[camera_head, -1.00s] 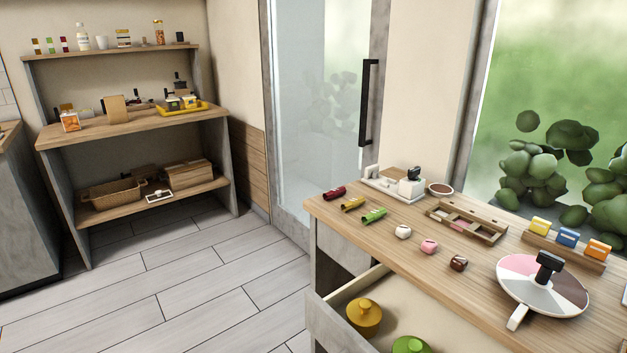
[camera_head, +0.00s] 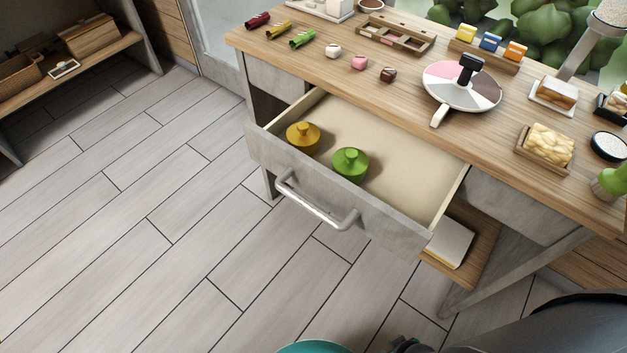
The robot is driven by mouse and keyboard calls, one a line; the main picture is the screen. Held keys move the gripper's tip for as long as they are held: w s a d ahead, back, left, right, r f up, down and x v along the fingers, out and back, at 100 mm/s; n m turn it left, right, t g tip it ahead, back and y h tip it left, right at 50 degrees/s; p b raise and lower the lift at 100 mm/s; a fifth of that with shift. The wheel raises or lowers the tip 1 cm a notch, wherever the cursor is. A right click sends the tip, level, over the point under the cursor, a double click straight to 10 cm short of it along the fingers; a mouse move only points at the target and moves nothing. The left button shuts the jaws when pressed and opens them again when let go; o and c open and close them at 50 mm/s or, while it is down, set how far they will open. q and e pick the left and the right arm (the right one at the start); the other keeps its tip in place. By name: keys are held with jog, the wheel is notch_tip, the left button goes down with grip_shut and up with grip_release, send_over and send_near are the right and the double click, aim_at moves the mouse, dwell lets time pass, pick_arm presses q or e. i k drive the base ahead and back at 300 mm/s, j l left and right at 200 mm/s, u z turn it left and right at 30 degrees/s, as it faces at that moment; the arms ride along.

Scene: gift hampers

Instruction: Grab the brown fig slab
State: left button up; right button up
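No thing in view can be told for sure as the brown fig slab. A small dark brown piece (camera_head: 388,74) lies on the wooden counter, right of a pink piece (camera_head: 359,62) and a white piece (camera_head: 333,50). A brown-topped block (camera_head: 558,92) sits on a white tray further right. Neither of my grippers can be made out.
A drawer (camera_head: 405,217) under the counter (camera_head: 400,95) stands pulled out, holding a yellow lidded pot (camera_head: 303,138) and a green one (camera_head: 350,165). Floor (camera_head: 150,230) is clear at left.

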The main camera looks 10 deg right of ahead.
aim_at(558, 91)
jog(key=z, duration=1.9)
